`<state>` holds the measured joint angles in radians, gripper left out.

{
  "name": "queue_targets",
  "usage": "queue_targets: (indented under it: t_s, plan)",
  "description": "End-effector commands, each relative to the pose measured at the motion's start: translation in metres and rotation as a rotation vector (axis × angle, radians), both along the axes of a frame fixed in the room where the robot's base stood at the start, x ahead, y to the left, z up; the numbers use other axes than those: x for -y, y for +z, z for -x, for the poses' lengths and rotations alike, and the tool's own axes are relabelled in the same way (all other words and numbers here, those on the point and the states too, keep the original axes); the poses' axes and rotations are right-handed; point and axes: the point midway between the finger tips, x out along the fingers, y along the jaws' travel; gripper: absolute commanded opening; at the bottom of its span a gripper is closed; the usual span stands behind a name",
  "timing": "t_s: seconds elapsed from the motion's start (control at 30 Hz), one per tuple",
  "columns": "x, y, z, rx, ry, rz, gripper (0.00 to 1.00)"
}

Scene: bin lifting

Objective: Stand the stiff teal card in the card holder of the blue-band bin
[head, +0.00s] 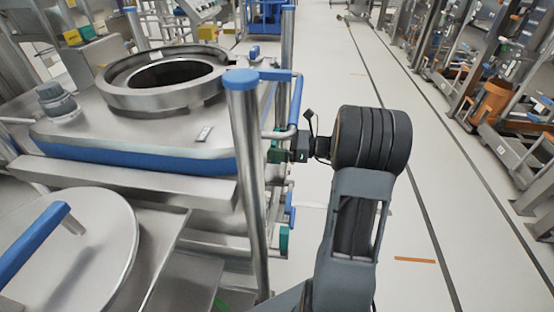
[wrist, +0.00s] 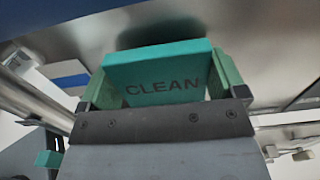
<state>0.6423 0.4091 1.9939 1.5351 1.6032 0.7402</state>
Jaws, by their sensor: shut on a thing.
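The teal card (wrist: 155,65) is marked CLEAN and sits between the green fingers of my gripper (wrist: 163,82), which is shut on it. In the head view my gripper (head: 277,150) is at the right side of the blue-band bin (head: 150,140), just behind a steel post; the card cannot be told apart from the green fingers there. The bin is steel with a round open top and a blue band (head: 140,165). In the wrist view a steel wall (wrist: 260,45) lies beyond the card, with a dark patch above the card's edge. I cannot make out the card holder.
A blue-capped steel post (head: 246,160) stands in front of my gripper. A round steel lid (head: 90,235) is at lower left. Blue-and-steel rails run along the bin's right side. The pale floor (head: 360,75) to the right is open.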

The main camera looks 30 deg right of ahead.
Motion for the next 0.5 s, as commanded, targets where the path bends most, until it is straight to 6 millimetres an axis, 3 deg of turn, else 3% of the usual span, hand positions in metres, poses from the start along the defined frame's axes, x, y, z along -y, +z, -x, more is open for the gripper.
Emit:
queue_targets:
  t_s: [0.27, 0.5]
  plan:
    - [0.000, -0.014, 0.000, 0.001, 0.001, 0.000, 0.65]
    - [0.001, -0.049, 0.000, -0.002, 0.000, -0.003, 0.65]
